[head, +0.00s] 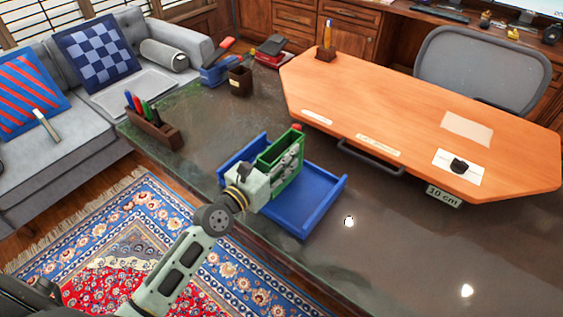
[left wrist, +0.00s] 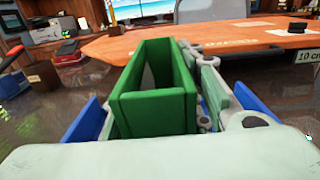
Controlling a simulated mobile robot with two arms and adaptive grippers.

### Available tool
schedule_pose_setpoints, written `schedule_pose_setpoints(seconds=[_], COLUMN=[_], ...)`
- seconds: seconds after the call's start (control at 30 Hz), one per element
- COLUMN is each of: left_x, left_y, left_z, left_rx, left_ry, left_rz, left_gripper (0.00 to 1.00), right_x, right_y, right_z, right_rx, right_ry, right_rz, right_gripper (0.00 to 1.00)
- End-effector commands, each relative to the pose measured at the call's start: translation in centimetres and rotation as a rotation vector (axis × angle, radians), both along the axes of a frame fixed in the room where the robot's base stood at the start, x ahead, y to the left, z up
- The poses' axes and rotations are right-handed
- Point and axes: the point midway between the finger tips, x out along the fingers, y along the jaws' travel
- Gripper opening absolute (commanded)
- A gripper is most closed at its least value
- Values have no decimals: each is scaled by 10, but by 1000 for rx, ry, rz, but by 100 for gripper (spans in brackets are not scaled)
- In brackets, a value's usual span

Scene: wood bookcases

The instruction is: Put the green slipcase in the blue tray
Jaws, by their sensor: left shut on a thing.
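The green slipcase (head: 268,156) is an upright, open-topped box, also large in the middle of the left wrist view (left wrist: 152,108). My left gripper (head: 290,162) is shut on the slipcase; its grey finger links show at the slipcase's right side in the left wrist view. The blue tray (head: 323,207) lies on the dark table, and the slipcase appears over its left and back part. Blue tray walls (left wrist: 86,122) show on both sides of the slipcase in the left wrist view. I cannot tell whether the slipcase touches the tray floor. My right gripper is not in view.
A brown pen holder (head: 155,127) stands at the table's left, and a small brown cup (head: 240,80) stands farther back. An orange desk top (head: 430,115) with a dark handle lies behind the tray. The dark table right of the tray is clear.

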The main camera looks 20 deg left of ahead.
Motion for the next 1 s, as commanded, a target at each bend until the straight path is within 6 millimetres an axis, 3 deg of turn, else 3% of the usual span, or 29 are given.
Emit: schedule_pose_setpoints(seconds=[0.1, 0.47, 0.5, 0.7, 1.0], left_x=[0, 0, 0, 0, 0], left_y=[1, 0, 0, 0, 0], left_z=[-11, -14, -15, -14, -13], left_rx=[0, -1, 0, -1, -1], left_ry=[-3, -3, -2, -2, -2], left_rz=[1, 1, 1, 1, 1], left_gripper=[5, 5, 35, 53, 53], right_x=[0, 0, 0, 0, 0], right_y=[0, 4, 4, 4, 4], right_z=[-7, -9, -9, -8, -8], right_rx=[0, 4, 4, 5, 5], right_ry=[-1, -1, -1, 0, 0], right_rz=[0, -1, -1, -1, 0], right_gripper=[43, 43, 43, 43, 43])
